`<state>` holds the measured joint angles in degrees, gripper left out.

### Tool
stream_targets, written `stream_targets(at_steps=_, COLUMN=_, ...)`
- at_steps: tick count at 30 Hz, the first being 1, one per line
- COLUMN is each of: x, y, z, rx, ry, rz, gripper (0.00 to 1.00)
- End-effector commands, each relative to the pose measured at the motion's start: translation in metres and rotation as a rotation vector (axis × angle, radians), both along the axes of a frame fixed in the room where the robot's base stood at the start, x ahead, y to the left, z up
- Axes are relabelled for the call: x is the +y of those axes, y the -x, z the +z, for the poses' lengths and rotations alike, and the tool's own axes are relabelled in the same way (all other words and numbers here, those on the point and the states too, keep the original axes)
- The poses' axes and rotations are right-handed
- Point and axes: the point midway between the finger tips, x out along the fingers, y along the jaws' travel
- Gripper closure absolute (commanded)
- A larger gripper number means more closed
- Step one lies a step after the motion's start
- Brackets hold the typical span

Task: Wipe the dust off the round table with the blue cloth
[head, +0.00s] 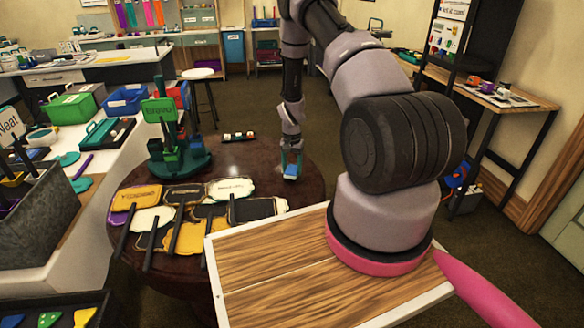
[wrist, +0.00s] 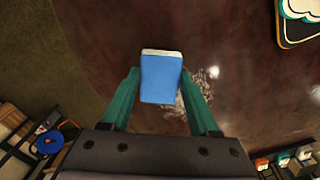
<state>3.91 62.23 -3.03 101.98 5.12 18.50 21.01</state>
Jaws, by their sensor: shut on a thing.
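The round table (head: 262,178) is dark reddish brown and glossy; it fills much of the wrist view (wrist: 225,35). My gripper (head: 291,163) is over the table's right part, pointing down. It is shut on the blue cloth (wrist: 160,80), a small folded block with a pale far edge, between teal fingers. The cloth also shows in the head view (head: 291,172), low at the tabletop; I cannot tell whether it touches. A whitish, speckled dust patch (wrist: 203,80) lies beside the cloth on its right, partly hidden by the cloth and right finger.
Several signs on sticks (head: 183,194) cover the table's near left part. A green stand with blocks (head: 178,160) and a small block row (head: 238,136) stand farther back. A wooden board (head: 265,262) fills the near foreground.

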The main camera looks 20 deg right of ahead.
Motion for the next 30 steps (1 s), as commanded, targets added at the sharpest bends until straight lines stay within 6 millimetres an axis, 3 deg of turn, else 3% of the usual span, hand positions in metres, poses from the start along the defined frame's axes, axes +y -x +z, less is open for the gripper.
stream_targets(at_steps=22, x=0.0, y=-0.001, z=-0.013, rx=-0.001, ry=0.0, rz=0.0, gripper=0.83)
stream_targets(at_steps=30, x=-0.004, y=-0.022, z=-0.012, rx=-0.001, ry=0.0, rz=-0.001, gripper=0.83)
